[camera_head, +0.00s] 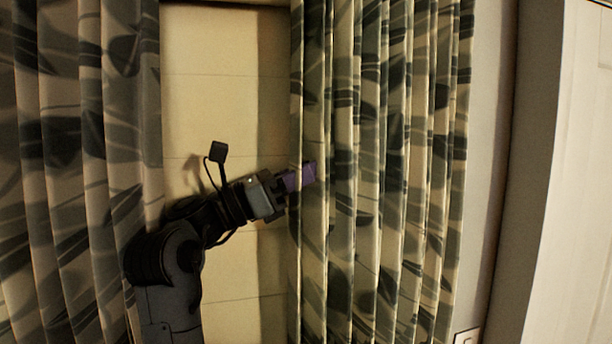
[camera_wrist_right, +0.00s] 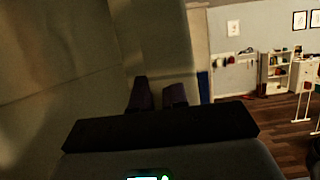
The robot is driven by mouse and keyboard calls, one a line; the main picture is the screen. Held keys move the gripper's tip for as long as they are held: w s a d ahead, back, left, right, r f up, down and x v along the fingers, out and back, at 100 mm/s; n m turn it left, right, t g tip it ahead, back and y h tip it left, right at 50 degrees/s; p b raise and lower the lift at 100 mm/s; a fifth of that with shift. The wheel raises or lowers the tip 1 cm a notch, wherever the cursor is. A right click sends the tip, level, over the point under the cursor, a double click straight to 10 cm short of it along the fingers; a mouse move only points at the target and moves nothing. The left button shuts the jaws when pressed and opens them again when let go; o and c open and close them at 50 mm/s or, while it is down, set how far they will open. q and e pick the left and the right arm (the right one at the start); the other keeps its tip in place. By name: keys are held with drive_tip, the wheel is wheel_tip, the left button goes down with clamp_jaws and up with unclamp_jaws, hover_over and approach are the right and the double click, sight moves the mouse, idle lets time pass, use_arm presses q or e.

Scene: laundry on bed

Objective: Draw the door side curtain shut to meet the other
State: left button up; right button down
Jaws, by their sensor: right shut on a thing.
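The door side curtain (camera_head: 385,180), pale with dark leaf shapes, hangs in folds on the right in the head view, beside a door. The other curtain (camera_head: 75,170), of the same pattern, hangs on the left. A wide gap separates them. My right gripper (camera_head: 300,177), with purple fingers, is shut on the door side curtain at its left edge, around mid-height of the picture. The fingers also show in the wrist view (camera_wrist_right: 157,96), close to a dim pale surface; the held cloth is hard to make out there. My left gripper is not in view.
A pale panelled surface (camera_head: 225,90) shows between the curtains. A white door (camera_head: 575,190) and its frame stand at the far right. In the wrist view, a white shelf (camera_wrist_right: 273,72) stands far off across an open wooden floor (camera_wrist_right: 292,120).

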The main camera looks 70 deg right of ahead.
drive_tip(key=c, duration=1.2)
unclamp_jaws()
drive_tip(key=shift+c, duration=0.2)
drive_tip(key=shift+r, duration=0.1)
